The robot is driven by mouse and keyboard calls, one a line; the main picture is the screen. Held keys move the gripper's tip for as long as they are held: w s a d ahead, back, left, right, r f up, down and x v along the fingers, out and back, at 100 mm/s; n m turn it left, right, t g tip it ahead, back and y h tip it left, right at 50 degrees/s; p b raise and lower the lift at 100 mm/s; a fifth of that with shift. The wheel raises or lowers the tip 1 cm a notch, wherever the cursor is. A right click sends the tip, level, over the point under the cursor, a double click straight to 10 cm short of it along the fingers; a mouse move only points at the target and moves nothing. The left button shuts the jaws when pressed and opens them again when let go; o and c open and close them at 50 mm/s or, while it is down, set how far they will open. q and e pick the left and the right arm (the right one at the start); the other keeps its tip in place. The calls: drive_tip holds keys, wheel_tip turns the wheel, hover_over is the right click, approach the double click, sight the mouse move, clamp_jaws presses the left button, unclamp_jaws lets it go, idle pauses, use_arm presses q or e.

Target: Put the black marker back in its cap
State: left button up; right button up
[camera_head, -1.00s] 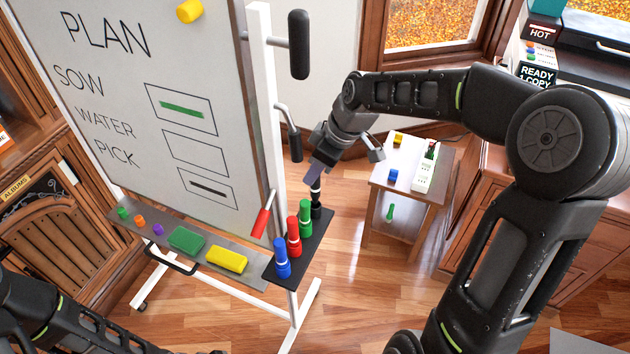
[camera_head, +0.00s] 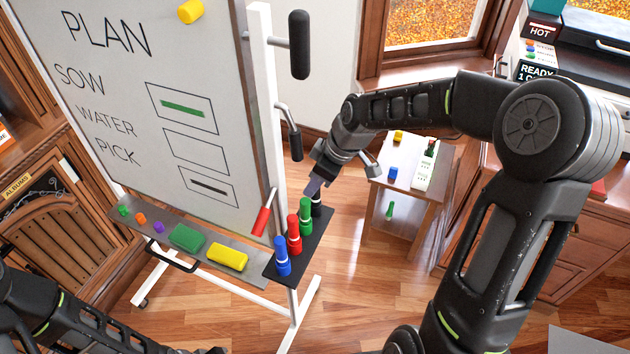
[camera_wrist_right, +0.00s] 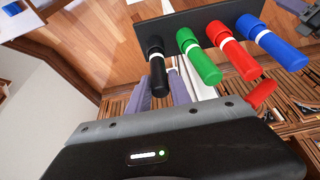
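The black marker (camera_head: 316,207) stands upright at the far end of the dark holder plate (camera_head: 289,262), in line with the others. In the right wrist view the black marker (camera_wrist_right: 158,75) shows a white band like those of its neighbours, with its black cap on the plate. My right gripper (camera_head: 314,186) is at the marker's upper end. In the wrist view its fingers (camera_wrist_right: 160,86) lie close on both sides of the marker, shut on it. The inside of the cap is hidden.
Green (camera_head: 305,216), red (camera_head: 293,236) and blue (camera_head: 282,257) markers stand beside it. A red-handled tool (camera_head: 261,221) hangs by the whiteboard (camera_head: 130,110). The tray holds a green block (camera_head: 187,238) and a yellow one (camera_head: 227,258). A small table (camera_head: 404,191) stands to the right.

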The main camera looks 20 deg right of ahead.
drive_tip(key=o, duration=0.3)
drive_tip(key=shift+f, duration=0.15)
drive_tip(key=b+v, duration=0.1)
drive_tip(key=v, duration=0.6)
drive_tip(key=shift+r+b, duration=0.3)
drive_tip(key=shift+r, duration=0.1)
drive_tip(key=shift+s, duration=0.1)
idle(0.3)
